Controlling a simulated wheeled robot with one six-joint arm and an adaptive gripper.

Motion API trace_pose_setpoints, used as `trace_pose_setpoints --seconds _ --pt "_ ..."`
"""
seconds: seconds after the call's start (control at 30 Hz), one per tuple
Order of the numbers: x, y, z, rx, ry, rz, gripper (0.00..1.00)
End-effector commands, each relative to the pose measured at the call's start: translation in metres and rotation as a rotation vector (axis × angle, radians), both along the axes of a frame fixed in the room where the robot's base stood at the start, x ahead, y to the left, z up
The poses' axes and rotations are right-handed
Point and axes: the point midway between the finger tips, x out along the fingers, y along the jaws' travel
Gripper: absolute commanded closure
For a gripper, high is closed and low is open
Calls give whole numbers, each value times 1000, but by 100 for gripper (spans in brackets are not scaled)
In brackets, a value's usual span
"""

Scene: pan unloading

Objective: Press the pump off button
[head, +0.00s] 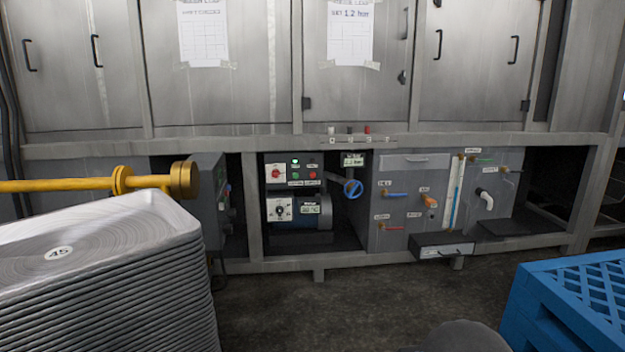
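The pump control panel (292,169) is set in an open bay under the steel cabinets, near the middle of the head view. It carries a red rotary switch (276,173), a bright green lamp (295,162) and a small red button (312,175) at its right, with a green button (295,175) beside it. Their labels are too small to read, so I cannot tell for sure which is pump off. The blue pump motor (311,222) sits below the panel, with a white dial plate (279,209) in front. My gripper is not in view.
A stack of trays (110,270) fills the lower left, with a yellow pipe (70,185) behind it. A blue crate (570,295) stands at the lower right. The floor (340,305) before the bay looks clear.

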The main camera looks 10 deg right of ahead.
Motion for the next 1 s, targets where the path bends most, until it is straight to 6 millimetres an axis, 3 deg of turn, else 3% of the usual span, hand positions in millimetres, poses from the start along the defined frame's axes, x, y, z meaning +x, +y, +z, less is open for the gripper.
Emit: trace_pose_setpoints --seconds 0.3,0.47,1.0 --pt "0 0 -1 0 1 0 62" --pt "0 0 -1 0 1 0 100" --pt "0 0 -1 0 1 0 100"
